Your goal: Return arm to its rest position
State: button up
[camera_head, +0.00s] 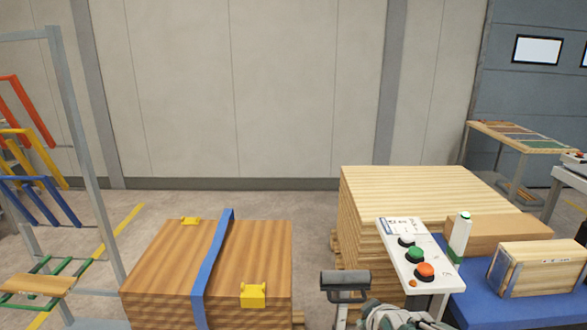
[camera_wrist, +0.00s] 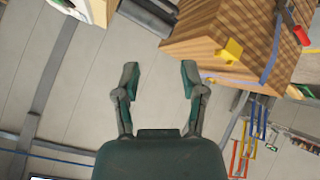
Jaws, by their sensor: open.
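My gripper (camera_wrist: 160,78) shows in the wrist view with its two dark green fingers spread wide apart. In the head view, I cannot make out the fingers; a folded part of my arm (camera_head: 400,316) shows at the bottom edge, right of the middle.
The strapped wood stack (camera_head: 255,240) has a blue strap and yellow corner pieces. A pale board stack (camera_head: 425,190) stands behind a button panel (camera_head: 420,258) and blue-topped surface (camera_head: 495,308) at right. A rack (camera_head: 62,130) stands left. Floor (camera_head: 312,225) shows between the stacks.

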jog(key=s+r+m+g, duration=0.2)
jog(key=s+r+m, duration=0.1)
jog(key=s, duration=0.5)
jog(key=s+r+m+g, duration=0.2)
jog(key=s+r+m, duration=0.1)
jog(key=s, duration=0.6)
jog(key=shift+r+m, duration=0.35)
jog(key=shift+m, duration=0.25)
dwell(1.4)
